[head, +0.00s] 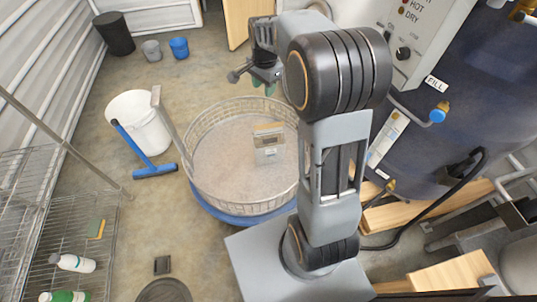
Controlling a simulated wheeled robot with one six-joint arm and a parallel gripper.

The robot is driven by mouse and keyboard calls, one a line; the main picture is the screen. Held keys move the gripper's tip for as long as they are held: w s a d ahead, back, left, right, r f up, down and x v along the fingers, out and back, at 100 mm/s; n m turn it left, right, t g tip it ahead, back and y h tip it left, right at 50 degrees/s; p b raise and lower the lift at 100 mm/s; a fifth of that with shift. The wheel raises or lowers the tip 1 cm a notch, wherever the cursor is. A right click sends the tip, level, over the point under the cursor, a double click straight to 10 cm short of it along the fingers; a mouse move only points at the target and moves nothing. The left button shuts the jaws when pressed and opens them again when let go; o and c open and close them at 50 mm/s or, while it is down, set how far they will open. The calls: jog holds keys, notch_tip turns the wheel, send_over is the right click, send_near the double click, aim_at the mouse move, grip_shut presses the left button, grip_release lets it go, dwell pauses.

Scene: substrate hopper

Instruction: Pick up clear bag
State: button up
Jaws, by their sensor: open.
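A small upright packet (268,150) with a pale, see-through-looking body, a label and a tan top stands in the round wire basket (190,160). It looks like the clear bag, but it is too small to be sure. My gripper (264,86) is up beyond the basket's far rim in the picture, above and apart from the packet. Its fingers are open, with greenish tips and nothing seen between them. My arm hides part of the basket's right side.
The basket rests on a blue base (235,216). A wire rack (40,215) with bottles is at far left. A large dark blue tank (465,110) fills the right.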

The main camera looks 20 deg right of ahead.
aim_at(269, 125)
jog(key=w+d+f+m+b, duration=0.1)
jog(key=w+f+m+b, duration=0.1)
jog(key=f, duration=0.6)
jog(key=w+d+f+m+b, duration=0.2)
jog(key=w+f+b, duration=0.1)
jog(key=f, duration=0.5)
jog(key=w+d+f+m+g+b, duration=0.1)
jog(key=w+d+f+m+b, duration=0.1)
jog(key=f, duration=0.6)
jog(key=shift+w+d+f+m+b, duration=0.1)
jog(key=shift+w+d+m+b, duration=0.05)
jog(key=shift+w+m+b, duration=0.3)
jog(key=shift+f+b, duration=1.2)
jog(key=shift+f, duration=1.85)
jog(key=shift+c, duration=0.4)
grip_shut()
jog(key=shift+r, duration=0.15)
